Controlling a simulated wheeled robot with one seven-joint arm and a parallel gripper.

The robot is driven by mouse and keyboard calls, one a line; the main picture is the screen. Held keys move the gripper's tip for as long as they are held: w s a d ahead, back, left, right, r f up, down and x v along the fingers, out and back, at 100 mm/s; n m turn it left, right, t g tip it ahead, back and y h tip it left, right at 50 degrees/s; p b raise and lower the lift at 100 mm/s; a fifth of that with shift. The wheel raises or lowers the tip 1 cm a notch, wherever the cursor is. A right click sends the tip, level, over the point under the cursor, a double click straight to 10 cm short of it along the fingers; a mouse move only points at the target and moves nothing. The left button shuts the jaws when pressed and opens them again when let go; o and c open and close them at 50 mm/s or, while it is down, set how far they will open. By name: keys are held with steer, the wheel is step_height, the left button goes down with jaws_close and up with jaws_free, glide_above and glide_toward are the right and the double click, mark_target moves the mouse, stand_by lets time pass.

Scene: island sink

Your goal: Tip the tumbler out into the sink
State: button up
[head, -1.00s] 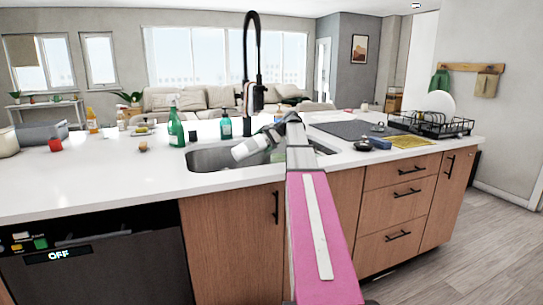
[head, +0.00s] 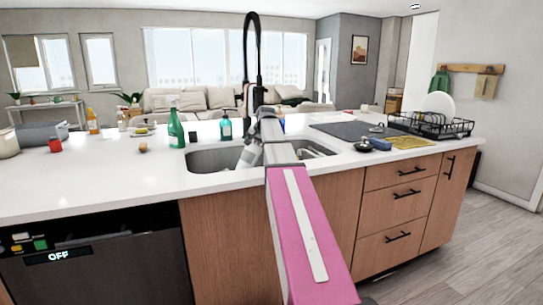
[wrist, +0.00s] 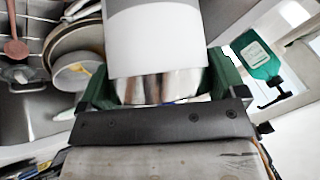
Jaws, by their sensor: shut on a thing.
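The white tumbler (wrist: 155,40) is between the green fingers of my gripper (wrist: 160,88) in the wrist view. It has a grey band and a shiny metal end near the palm; its far end is cut off by the frame. In the head view the tumbler (head: 249,154) shows as a small pale shape over the sink (head: 205,161), leaning steeply with its lower end down and to the left. My arm hides part of it and most of the gripper there. I cannot see its mouth or whether anything comes out.
A black faucet (head: 247,60) rises behind the sink, close to my arm. Green (head: 176,128) and teal (head: 225,127) bottles stand at the sink's back left. A dish rack (head: 440,124) is at right. Stacked pans (wrist: 80,45) show in the wrist view. The left counter front is clear.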

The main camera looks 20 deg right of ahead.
mark_target(246, 147)
steer(key=shift+s+a+f+n+h, duration=0.15)
steer(key=shift+a+h, duration=0.3)
steer(key=shift+a, duration=0.15)
steer(key=shift+s+a+f+n+h, duration=0.1)
steer(key=shift+a+n+h, duration=0.05)
steer(key=shift+a+h, duration=0.35)
steer(key=shift+s+a+r+n+t+h+b, duration=0.1)
steer(key=shift+a+r+n+t+h+b, duration=0.1)
steer(key=shift+a+h, duration=0.25)
steer(key=shift+a+r+n+t+h+b, duration=0.1)
steer(key=shift+a+r+t+h, duration=0.15)
steer(key=shift+a, duration=0.2)
steer(key=shift+s+a+f+n+h, duration=0.1)
steer(key=shift+a+f+n+h, duration=0.25)
steer(key=shift+a+h, duration=0.45)
steer(key=shift+d, duration=0.1)
